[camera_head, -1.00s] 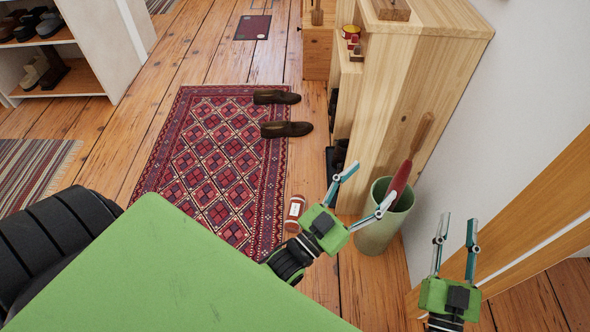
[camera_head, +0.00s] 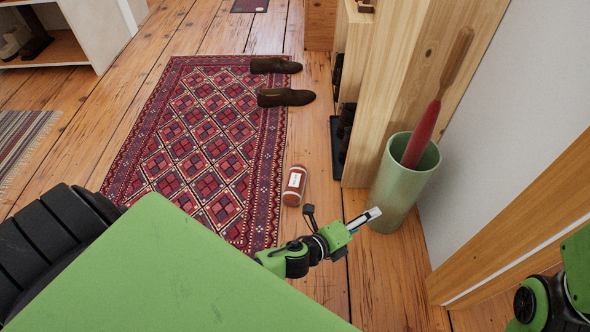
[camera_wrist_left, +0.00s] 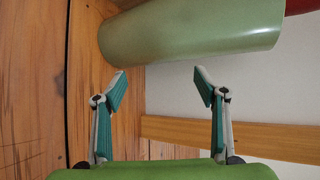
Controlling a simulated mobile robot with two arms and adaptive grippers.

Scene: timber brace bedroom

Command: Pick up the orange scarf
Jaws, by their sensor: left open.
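I see no orange scarf in either view. My left gripper (camera_head: 366,218) is low over the wooden floor, just left of a green bin (camera_head: 390,190). The wrist view shows the left gripper's two fingers (camera_wrist_left: 160,72) spread apart with nothing between them. The bin (camera_wrist_left: 190,35) lies beyond the fingertips there, apart from them as far as I can tell. Only a green and black part of my right arm shows at the right edge of the head view, and its fingertips are out of frame.
A red item with a wooden handle (camera_head: 428,125) stands in the bin. A white-labelled brown cylinder (camera_head: 294,186) lies beside a patterned red rug (camera_head: 190,140). Two brown shoes (camera_head: 286,97) lie at the rug's right edge. A wooden cabinet (camera_head: 400,75) and white wall flank the bin.

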